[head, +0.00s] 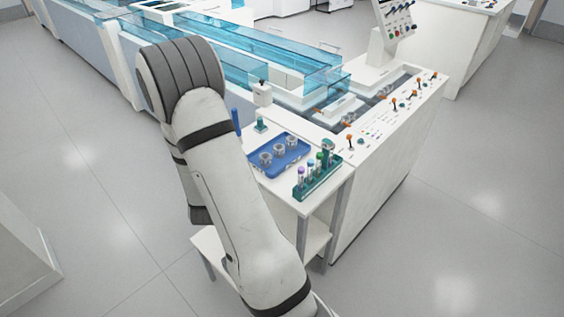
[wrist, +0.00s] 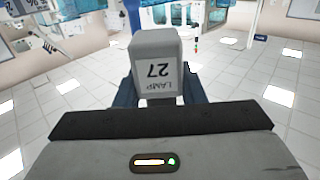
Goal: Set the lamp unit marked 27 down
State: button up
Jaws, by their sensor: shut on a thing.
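The lamp unit marked 27 (wrist: 157,62) is a grey, box-shaped piece with a rounded top edge. In the wrist view its label "LAMP 27" reads upside down. My gripper (wrist: 160,92) is shut on it, with a dark blue finger on either side. The lamp is clear of any surface in that view. In the head view my arm hides most of the gripper, and I cannot make out the lamp there.
A small white side table holds a blue tray (head: 304,149) with several round metal fittings and a green rack (head: 301,191) of capped tubes. Behind stands the track with clear blue covers (head: 290,52). A control panel (head: 372,133) with orange-topped levers is at right. Open floor surrounds them.

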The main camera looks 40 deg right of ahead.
jog(key=s+d+r+m+g+h+b, duration=0.2)
jog(key=s+d+m+g+h, duration=0.3)
jog(key=d, duration=0.4)
jog(key=m+g+h+b, duration=0.2)
jog(key=m+g+b, duration=0.15)
jog(key=g, duration=0.45)
send_over(287, 179)
jog(key=shift+m, duration=0.45)
notch_tip(287, 179, down, 4)
jog(key=shift+f, duration=2.25)
jog(key=shift+s, duration=0.1)
jog(key=shift+f+b, duration=0.2)
jog(key=shift+b, duration=0.25)
jog(key=o, duration=1.2)
jog(key=shift+r, duration=0.1)
